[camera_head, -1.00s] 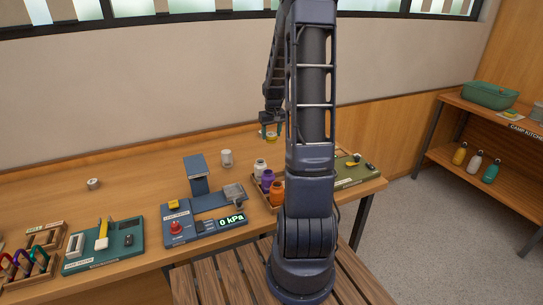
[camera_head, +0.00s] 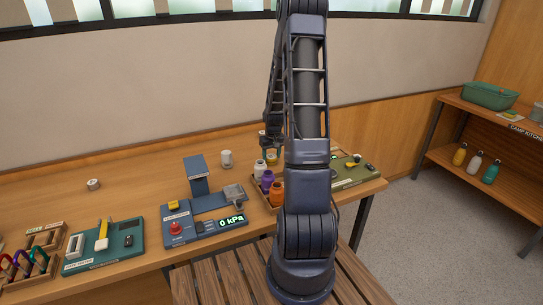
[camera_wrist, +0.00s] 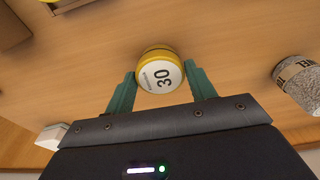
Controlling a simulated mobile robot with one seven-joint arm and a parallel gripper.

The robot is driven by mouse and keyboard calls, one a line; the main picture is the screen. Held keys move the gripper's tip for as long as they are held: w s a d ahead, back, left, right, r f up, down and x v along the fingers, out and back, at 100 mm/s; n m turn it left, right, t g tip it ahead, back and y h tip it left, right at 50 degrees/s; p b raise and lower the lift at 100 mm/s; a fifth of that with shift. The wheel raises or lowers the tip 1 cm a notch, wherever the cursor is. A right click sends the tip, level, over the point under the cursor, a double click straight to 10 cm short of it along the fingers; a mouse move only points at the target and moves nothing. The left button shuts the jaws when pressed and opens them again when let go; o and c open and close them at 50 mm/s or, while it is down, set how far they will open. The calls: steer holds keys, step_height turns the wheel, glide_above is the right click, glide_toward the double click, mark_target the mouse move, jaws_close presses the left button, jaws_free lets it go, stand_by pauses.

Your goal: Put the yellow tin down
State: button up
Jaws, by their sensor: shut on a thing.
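The yellow tin (camera_wrist: 160,70), with a white face marked 30, sits between the two teal fingers of my gripper (camera_wrist: 160,82) in the wrist view. The fingers are shut on its sides. In the head view my gripper (camera_head: 271,150) is low over the right part of the wooden bench (camera_head: 120,180), behind the bottle tray, and is partly hidden by my arm. I cannot tell whether the tin touches the bench.
In the head view, coloured bottles (camera_head: 268,180) stand in a tray near my arm. A blue pressure device (camera_head: 205,205) is left of them. The bench's back left is mostly clear.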

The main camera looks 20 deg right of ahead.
mark_target(273, 158)
steer(key=shift+f, duration=0.1)
steer(key=o, duration=1)
steer(key=s+a+r, duration=0.3)
steer(key=r, duration=0.7)
steer(key=s+a+r, duration=0.2)
steer(key=s+r, duration=0.2)
steer(key=r, duration=0.7)
steer(key=s+a+r+t, duration=0.1)
steer(key=s+a+r, duration=0.2)
steer(key=s, duration=0.5)
steer(key=s+a+r+t, duration=0.1)
steer(key=s+a+r, duration=0.3)
steer(key=s, duration=0.4)
steer(key=s+a+r+t, duration=0.1)
steer(key=s+a+r, duration=0.2)
steer(key=s, duration=0.6)
steer(key=shift+a+r, duration=0.3)
steer(key=shift+r, duration=0.45)
